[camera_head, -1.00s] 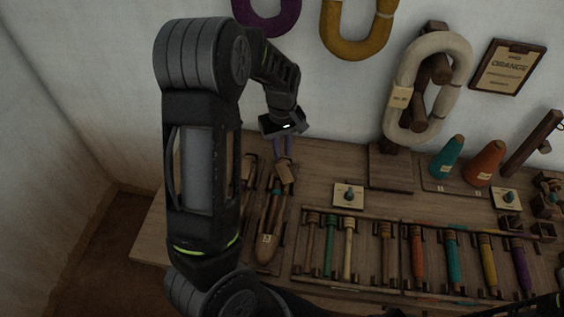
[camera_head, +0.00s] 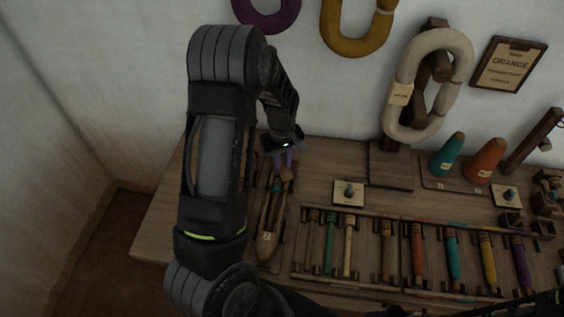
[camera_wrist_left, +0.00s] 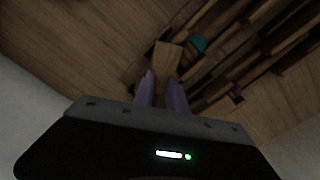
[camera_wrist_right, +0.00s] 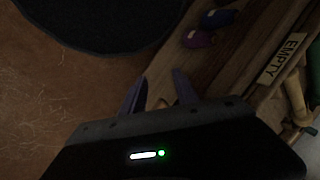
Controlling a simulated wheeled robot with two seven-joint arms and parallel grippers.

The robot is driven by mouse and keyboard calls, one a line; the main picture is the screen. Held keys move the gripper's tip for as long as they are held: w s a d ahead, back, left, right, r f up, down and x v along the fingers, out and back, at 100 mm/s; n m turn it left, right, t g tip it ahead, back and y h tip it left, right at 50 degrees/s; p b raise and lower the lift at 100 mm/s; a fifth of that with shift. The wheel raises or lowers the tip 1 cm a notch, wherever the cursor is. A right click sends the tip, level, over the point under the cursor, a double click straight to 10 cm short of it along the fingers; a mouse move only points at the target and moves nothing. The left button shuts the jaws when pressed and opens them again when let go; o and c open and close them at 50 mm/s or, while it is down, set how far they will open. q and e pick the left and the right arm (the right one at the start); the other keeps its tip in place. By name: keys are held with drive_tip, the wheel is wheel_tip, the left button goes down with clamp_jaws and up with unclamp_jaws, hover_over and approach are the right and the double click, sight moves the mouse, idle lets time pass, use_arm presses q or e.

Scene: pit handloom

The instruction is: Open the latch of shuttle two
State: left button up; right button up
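Shuttle two (camera_head: 266,243), a long wooden boat shape with a small number tag, lies at the left of the bench in the head view. A pale wooden block (camera_head: 287,173) is at its far end, and I cannot tell whether it is the latch. My left gripper (camera_head: 284,160) is just above this block, pointing down. In the left wrist view a pale block (camera_wrist_left: 167,57) lies just beyond the two purple fingers, which are apart with nothing between them. My right gripper (camera_wrist_right: 160,75) is open and empty in the right wrist view.
A rack (camera_head: 345,278) of several coloured bobbins lies right of the shuttles. Teal (camera_head: 447,155) and orange (camera_head: 485,160) cones and a cream yarn hank (camera_head: 404,95) stand behind. In the right wrist view an EMPTY label (camera_wrist_right: 283,59) and two coloured pieces lie beyond the fingers.

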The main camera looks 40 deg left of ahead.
use_arm(q)
drive_tip(key=shift+c, duration=0.6)
clamp_jaws()
drive_tip(key=shift+n, duration=0.4)
drive_tip(key=shift+r+n+p, duration=0.1)
drive_tip(key=shift+n+p, duration=0.3)
drive_tip(key=shift+n, duration=0.8)
drive_tip(key=n+p, duration=0.1)
drive_tip(key=n, duration=0.1)
drive_tip(key=shift+n, duration=0.4)
drive_tip(key=n+p, duration=0.2)
drive_tip(key=n, duration=0.3)
drive_tip(key=shift+n, duration=0.3)
